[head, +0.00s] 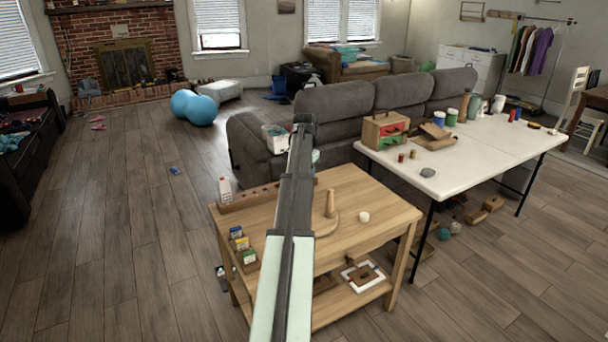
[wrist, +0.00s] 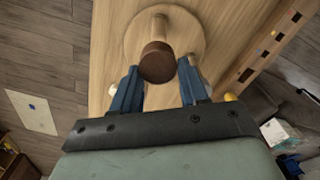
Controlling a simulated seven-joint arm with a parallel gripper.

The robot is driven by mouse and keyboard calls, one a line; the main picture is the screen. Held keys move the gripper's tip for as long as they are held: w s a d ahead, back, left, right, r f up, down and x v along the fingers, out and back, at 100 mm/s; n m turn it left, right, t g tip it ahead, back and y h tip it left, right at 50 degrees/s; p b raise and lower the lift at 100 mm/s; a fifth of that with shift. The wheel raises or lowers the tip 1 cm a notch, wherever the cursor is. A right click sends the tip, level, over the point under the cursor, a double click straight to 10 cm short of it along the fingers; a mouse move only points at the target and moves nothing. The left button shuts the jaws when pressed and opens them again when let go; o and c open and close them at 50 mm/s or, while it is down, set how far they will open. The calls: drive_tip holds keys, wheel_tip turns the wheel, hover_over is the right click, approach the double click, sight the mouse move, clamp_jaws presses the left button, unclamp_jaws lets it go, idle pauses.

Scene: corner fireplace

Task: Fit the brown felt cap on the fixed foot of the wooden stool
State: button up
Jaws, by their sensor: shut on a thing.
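The round light-wood stool seat (wrist: 190,28) lies on the wooden table, with a wooden foot (wrist: 160,28) standing up from it. In the head view the foot (head: 331,203) stands just right of my arm, which partly covers the seat. My gripper (wrist: 158,68) has its blue fingers either side of the dark brown cap (wrist: 156,60) and is shut on it. The cap overlaps the foot in the wrist view, so I cannot tell whether they touch. In the head view my arm hides the gripper and cap.
A small white round piece (head: 364,217) sits on the table (head: 385,205) right of the stool. A long wooden block with holes (head: 250,198) runs along the back left edge. Small boxes (head: 242,245) stand at the left edge. A white table (head: 460,150) stands behind to the right.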

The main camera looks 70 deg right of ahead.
drive_tip(key=shift+f, duration=2.3)
drive_tip(key=shift+d, duration=0.2)
drive_tip(key=shift+f, duration=1.5)
idle(0.6)
drive_tip(key=o, duration=1.1)
wheel_tip(320, 180, up, 14)
drive_tip(key=shift+f, duration=0.1)
